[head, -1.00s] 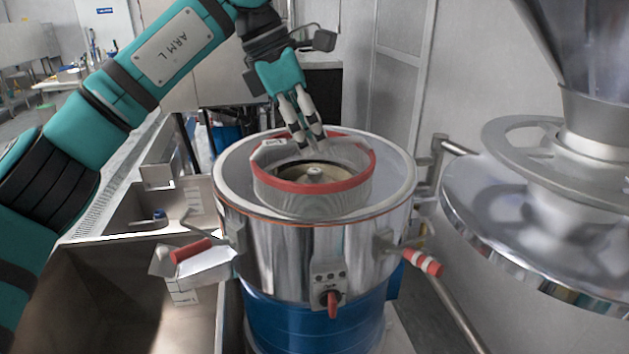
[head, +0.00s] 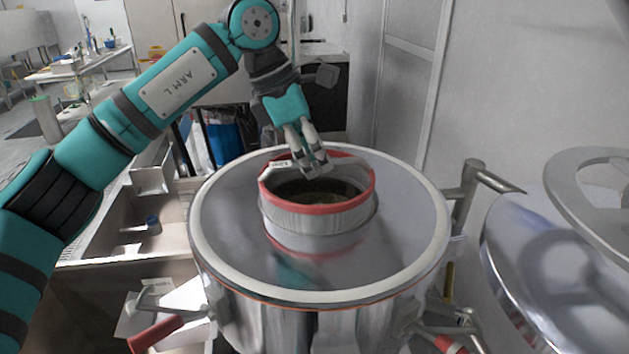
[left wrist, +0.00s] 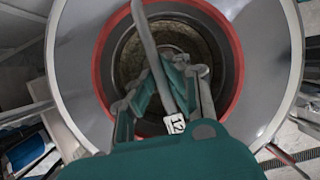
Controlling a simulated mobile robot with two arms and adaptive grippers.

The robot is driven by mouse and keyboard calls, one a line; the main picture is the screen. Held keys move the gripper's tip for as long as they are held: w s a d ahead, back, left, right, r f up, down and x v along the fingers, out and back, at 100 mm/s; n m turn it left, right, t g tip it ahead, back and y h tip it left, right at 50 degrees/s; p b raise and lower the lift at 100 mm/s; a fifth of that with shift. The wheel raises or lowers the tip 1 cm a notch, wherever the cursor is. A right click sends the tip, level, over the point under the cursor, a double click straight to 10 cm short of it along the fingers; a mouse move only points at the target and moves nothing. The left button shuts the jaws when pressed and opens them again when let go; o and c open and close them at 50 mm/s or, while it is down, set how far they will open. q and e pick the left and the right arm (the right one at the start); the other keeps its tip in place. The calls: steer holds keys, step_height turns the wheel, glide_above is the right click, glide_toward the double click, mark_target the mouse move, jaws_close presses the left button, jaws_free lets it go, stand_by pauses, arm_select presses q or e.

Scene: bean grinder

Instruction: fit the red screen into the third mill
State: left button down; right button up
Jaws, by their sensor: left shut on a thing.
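The red screen (head: 318,210) is a grey ring with a red rim. It stands nearly level over the central opening of the polished steel mill (head: 240,245). Its lower edge appears to meet the mill's top, but I cannot tell whether it is seated. My right gripper is out of view.
Red-handled clamps (head: 157,332) stick out from the mill's sides. A steel sink (head: 110,240) lies to the left. Another machine's round metal plate (head: 545,260) stands close on the right. The mill's top around the screen is clear.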

arm_select(q)
steer(key=shift+w+d+f, duration=0.1)
steer(key=shift+w+f, duration=0.1)
steer(key=shift+f, duration=0.35)
steer(key=shift+w+f, duration=0.15)
steer(key=shift+f, duration=0.4)
step_height(320, 180, down, 3)
steer(key=shift+r+p, duration=0.1)
steer(key=shift+p, duration=0.4)
steer(key=shift+s, duration=0.1)
steer(key=c, duration=2)
jaws_free()
steer(key=shift+s+r, duration=0.1)
steer(key=shift+s, duration=0.05)
steer(key=o, duration=0.6)
steer(key=shift+r, duration=0.1)
steer(key=shift+o, duration=0.2)
steer(key=shift+r, duration=0.2)
steer(key=b+v, duration=0.3)
steer(key=v, duration=0.8)
steer(key=shift+a+r, duration=0.2)
steer(key=shift+r, duration=0.15)
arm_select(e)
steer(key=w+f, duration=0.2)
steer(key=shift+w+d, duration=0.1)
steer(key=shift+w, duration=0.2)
